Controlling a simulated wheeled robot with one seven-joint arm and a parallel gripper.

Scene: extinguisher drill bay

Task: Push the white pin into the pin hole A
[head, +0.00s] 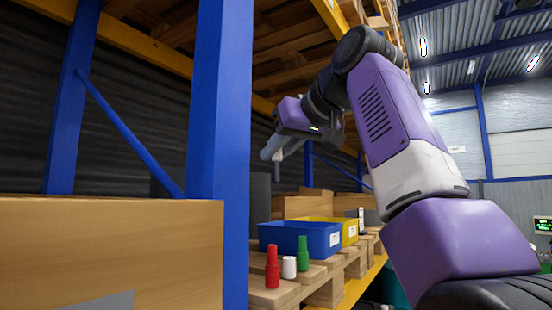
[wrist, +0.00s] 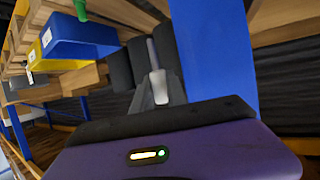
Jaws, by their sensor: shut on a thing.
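My gripper (head: 274,152) is raised near the blue upright, above the level of the bins. In the wrist view, its fingers (wrist: 156,100) are shut on a pale pin, which looks like the white pin (wrist: 159,84), with a narrower grey end (wrist: 152,54) pointing away from my palm. In the head view, a thin grey piece (head: 278,172) hangs down from the gripper. Dark grey rounded forms (wrist: 120,70) stand beyond the pin. I cannot make out pin hole A or its label, nor whether the pin touches anything.
A red bottle-like piece (head: 272,270), a short white one (head: 289,268) and a green one (head: 303,254) stand on a pallet before a blue bin (head: 290,240). A yellow bin (head: 349,231) is behind. The blue upright (head: 221,120) and a wooden box (head: 110,250) are obstacles at left.

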